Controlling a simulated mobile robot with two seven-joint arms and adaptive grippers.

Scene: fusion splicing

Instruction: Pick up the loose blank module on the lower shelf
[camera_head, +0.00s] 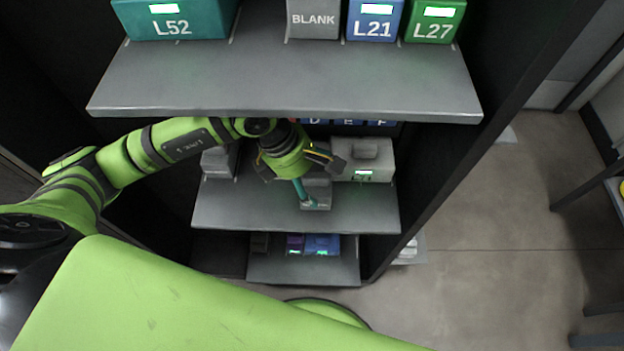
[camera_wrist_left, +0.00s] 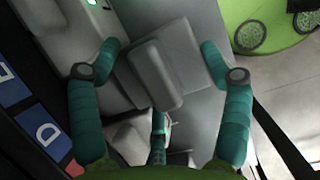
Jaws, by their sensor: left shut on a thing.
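My left gripper (camera_head: 304,186) reaches over the middle shelf (camera_head: 345,216), below the large top shelf. It is shut on a grey module (camera_head: 318,192), which I take for the blank one; no label on it is readable. In the left wrist view the gripper (camera_wrist_left: 160,60) has teal fingers on both sides of a grey block with a raised handle (camera_wrist_left: 150,75). A third teal finger (camera_wrist_left: 158,140) shows in the middle below. The finger contacts are partly hidden, and I cannot tell whether the module is clear of the shelf. My right gripper is not in view.
A pale module with a green display (camera_head: 364,162) stands close to the right of my gripper. Grey modules (camera_head: 218,160) stand to the left. The top shelf (camera_head: 285,80) overhangs the arm and holds L52, BLANK, L21 and L27. A lower shelf (camera_head: 305,270) holds small modules.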

